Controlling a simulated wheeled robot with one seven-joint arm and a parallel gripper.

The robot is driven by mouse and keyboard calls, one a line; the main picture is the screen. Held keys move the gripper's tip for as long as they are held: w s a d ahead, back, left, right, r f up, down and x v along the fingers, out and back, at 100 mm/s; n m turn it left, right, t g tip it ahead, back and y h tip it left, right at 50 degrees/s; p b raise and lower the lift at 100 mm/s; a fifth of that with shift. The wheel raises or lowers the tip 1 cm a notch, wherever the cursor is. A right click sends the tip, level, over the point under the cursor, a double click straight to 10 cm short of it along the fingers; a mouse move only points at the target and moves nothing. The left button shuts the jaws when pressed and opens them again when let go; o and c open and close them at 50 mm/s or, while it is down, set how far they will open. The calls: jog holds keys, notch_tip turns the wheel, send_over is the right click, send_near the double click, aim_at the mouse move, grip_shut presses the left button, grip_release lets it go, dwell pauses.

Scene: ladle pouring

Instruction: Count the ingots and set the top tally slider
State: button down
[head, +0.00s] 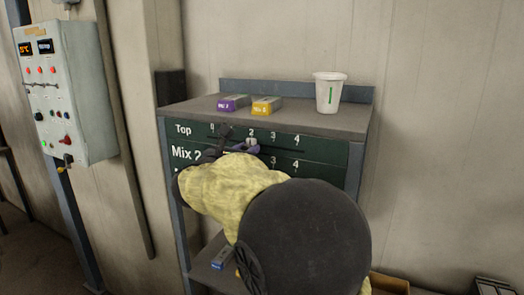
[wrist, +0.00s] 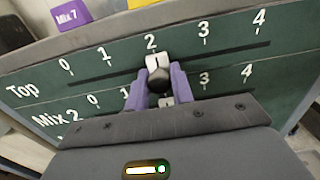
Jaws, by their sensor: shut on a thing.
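The dark green tally board (head: 320,148) has a Top row numbered 0 to 4 and a Mix 2 row below. In the wrist view the white top slider (wrist: 156,61) sits under the 2. My gripper (wrist: 158,83), with purple fingers, is shut on its dark knob; it also shows in the head view (head: 243,147). A second white slider (wrist: 167,101) on the Mix 2 row is partly hidden by my gripper. On the cabinet top lie a purple-labelled ingot (head: 234,102), reading Mix 7 in the wrist view (wrist: 70,14), and a yellow-labelled ingot (head: 266,106).
A white cup (head: 330,92) with a green stripe stands on the cabinet top (head: 190,108), right of the ingots. A blue-labelled piece (head: 222,259) lies on the lower shelf, mostly hidden by my arm. A control box (head: 65,100) hangs at the left.

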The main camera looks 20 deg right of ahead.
jog(key=shift+w+a, duration=0.1)
jog(key=shift+w, duration=0.05)
jog(key=c, duration=1.3)
grip_release()
jog(key=b+v, duration=0.5)
jog(key=v, duration=1.2)
jog(key=shift+s+a, duration=0.1)
jog(key=shift+s, duration=0.2)
